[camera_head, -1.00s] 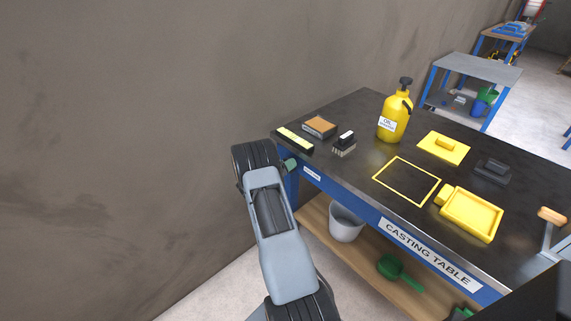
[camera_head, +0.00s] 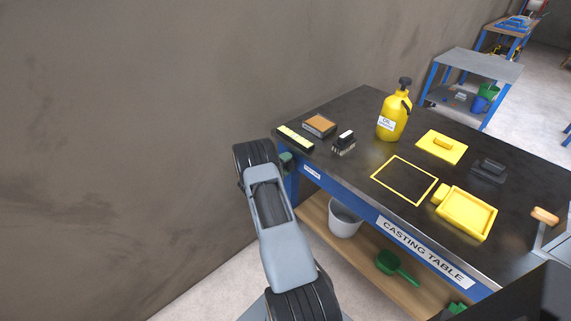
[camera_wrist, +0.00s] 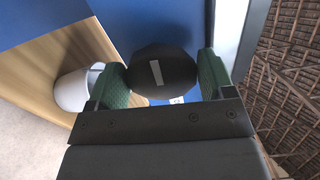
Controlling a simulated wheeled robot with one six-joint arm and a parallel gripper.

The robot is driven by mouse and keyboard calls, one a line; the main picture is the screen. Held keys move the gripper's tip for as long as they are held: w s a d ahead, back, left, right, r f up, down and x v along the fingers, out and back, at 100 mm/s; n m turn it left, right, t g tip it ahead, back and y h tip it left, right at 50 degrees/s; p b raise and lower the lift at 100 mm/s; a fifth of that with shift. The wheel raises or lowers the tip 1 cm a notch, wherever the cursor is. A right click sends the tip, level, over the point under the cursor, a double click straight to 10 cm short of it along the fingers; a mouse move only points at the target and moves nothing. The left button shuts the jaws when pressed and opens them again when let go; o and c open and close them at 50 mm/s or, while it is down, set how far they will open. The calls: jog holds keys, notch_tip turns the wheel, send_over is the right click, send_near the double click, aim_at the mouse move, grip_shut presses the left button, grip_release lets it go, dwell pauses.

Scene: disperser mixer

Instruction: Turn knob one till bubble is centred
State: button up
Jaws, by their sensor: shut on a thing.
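In the wrist view, a round black knob (camera_wrist: 172,76) with a pale line mark sits between the green fingers of my gripper (camera_wrist: 163,72). The fingers are shut on the knob, one on each side. In the head view, my gripper (camera_head: 287,160) is mostly hidden behind my wrist, at the near left corner of the casting table. A spirit level (camera_head: 295,138) with a yellow-green vial lies on the table's left end, just above the gripper. Its bubble is too small to make out.
The casting table (camera_head: 345,175) carries an orange-topped block (camera_head: 319,125), a brush (camera_head: 344,143), a yellow oil bottle (camera_head: 394,112) and yellow moulds (camera_head: 466,213). A white bucket (camera_head: 345,218) and a green scoop (camera_head: 392,265) are on the shelf below. A wall stands at left.

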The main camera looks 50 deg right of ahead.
jog(key=shift+n, duration=0.4)
jog(key=o, duration=0.9)
jog(key=shift+c, duration=0.2)
jog(key=w+a, duration=0.1)
jog(key=a, duration=1.2)
jog(key=shift+a, duration=0.4)
